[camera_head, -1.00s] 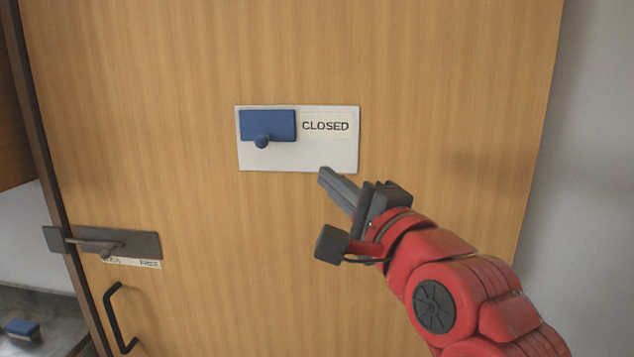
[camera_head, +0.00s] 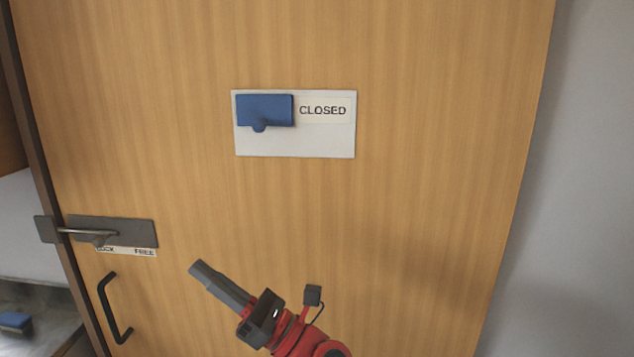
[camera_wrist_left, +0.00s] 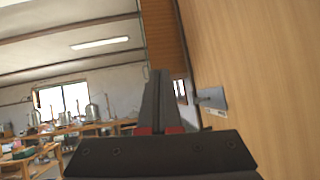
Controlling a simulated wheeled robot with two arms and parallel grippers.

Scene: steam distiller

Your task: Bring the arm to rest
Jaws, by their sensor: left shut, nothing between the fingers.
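My left gripper (camera_head: 196,268) is low in front of the wooden door (camera_head: 420,130) in the head view, its fingers pointing up and left. It is shut and empty, apart from the door's sign and handle. In the left wrist view the closed fingers (camera_wrist_left: 156,85) point forward along the door face. My red left arm comes in from the bottom of the head view. My right gripper is not in view.
A white sign plate (camera_head: 300,145) reads CLOSED, with a blue slider (camera_head: 265,109) at its left. A grey latch (camera_head: 130,232) and black pull handle (camera_head: 108,305) are at the door's left. The wrist view shows a room with tables (camera_wrist_left: 100,127) and metal vessels (camera_wrist_left: 92,112).

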